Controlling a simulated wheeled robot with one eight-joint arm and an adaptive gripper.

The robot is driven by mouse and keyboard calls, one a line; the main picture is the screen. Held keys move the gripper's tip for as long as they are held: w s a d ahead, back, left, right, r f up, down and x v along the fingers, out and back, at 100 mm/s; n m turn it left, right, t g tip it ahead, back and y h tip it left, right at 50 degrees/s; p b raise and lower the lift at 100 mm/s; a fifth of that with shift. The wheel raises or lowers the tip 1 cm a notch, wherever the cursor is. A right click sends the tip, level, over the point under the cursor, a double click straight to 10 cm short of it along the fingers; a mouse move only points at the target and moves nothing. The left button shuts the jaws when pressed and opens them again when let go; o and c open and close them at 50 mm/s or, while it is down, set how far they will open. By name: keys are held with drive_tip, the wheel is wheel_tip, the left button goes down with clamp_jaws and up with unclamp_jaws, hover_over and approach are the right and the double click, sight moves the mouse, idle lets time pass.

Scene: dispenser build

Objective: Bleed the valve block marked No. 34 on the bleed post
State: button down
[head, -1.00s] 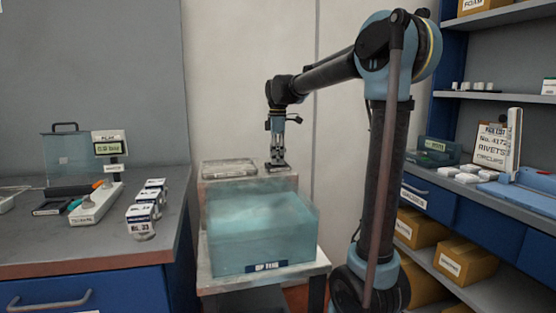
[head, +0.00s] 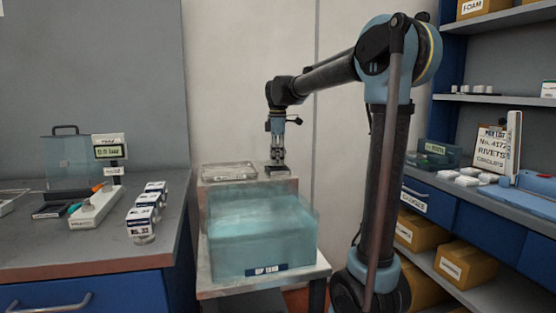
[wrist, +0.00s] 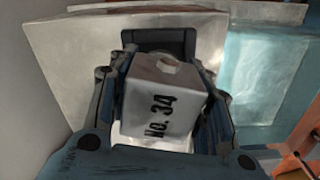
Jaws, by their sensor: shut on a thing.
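My gripper (head: 277,165) is low over the grey stand behind the water tank, pointing down. In the wrist view its fingers (wrist: 163,95) are shut on a white valve block (wrist: 168,90) marked No. 34, one on each side. A round hole shows in the block's upper part, and a pale round part shows below it. I cannot tell if the block touches the stand. A white unit (head: 95,209) with a small display (head: 109,149) stands on the left bench; I cannot tell whether it is the bleed post.
The clear water tank (head: 262,250) stands on a low table in front of my gripper. A shallow clear tray (head: 229,171) lies left of my gripper. Several valve blocks stand in a row on the left bench, the nearest (head: 139,226) marked No. 33. Shelves (head: 485,95) are at right.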

sight(278, 145)
drive_tip(key=shift+f, duration=0.8)
idle(0.4)
drive_tip(key=shift+r, duration=0.85)
drive_tip(key=shift+f, duration=0.85)
idle(1.1)
drive_tip(key=c, duration=1.1)
unclamp_jaws()
drive_tip(key=shift+r, duration=5.55)
